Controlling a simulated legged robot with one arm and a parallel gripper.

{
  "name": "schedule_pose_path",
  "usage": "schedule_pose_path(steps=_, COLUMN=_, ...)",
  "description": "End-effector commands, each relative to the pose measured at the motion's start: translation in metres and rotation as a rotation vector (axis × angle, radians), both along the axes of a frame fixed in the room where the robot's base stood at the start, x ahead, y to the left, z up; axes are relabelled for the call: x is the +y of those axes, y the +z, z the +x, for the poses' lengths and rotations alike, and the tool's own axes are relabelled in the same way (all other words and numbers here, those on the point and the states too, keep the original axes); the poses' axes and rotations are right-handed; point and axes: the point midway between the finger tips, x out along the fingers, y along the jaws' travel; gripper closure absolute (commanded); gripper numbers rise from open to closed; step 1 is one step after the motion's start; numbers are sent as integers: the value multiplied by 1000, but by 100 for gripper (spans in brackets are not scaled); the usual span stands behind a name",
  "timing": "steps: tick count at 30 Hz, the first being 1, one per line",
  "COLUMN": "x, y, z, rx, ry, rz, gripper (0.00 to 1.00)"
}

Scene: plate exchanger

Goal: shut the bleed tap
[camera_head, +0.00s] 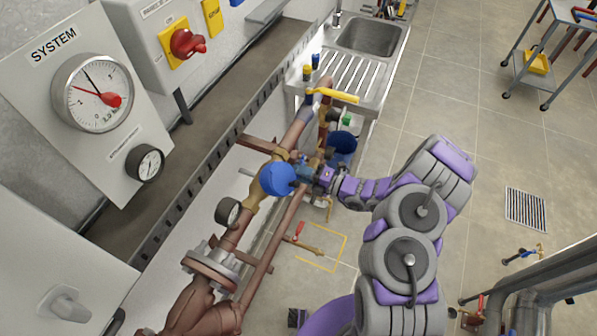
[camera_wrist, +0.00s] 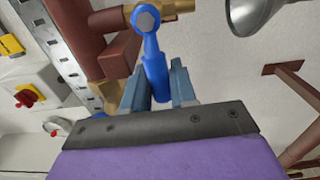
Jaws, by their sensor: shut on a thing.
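A small brass tap with a blue lever (camera_wrist: 153,58) fills the top middle of the wrist view. Its lever runs from a bolt head down between my fingers. My gripper (camera_wrist: 159,84) is shut on the lever's lower end, one finger on each side. In the head view my gripper (camera_head: 301,169) is at the pipework, just right of a large round blue part (camera_head: 277,179). The small lever cannot be made out there. Another small tap with a red handle (camera_head: 299,230) sits lower down, apart from my gripper.
Copper pipes (camera_head: 277,243) run beside my arm, with a pressure gauge (camera_head: 228,212) and a flange (camera_head: 210,267). A yellow lever (camera_head: 338,95) stands out above, near the sink (camera_head: 370,38). Grey panels with dials (camera_head: 92,93) are at left. The tiled floor at right has free room.

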Motion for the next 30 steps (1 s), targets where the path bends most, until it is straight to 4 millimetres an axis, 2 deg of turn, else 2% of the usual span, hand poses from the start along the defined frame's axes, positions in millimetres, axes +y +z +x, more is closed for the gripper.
schedule_pose_path(steps=16, x=-2, y=1, z=3, rx=25, ry=-10, rz=8, gripper=100)
schedule_pose_path(steps=17, x=-2, y=1, z=3, rx=25, ry=-10, rz=8, gripper=72)
schedule_pose_path(steps=18, x=-2, y=1, z=3, rx=25, ry=-10, rz=8, gripper=68)
schedule_pose_path(steps=23, x=-2, y=2, z=1, rx=23, ry=-7, rz=9, gripper=53)
schedule_pose_path(steps=30, x=-1, y=3, z=-1, rx=22, ry=-2, rz=10, gripper=52)
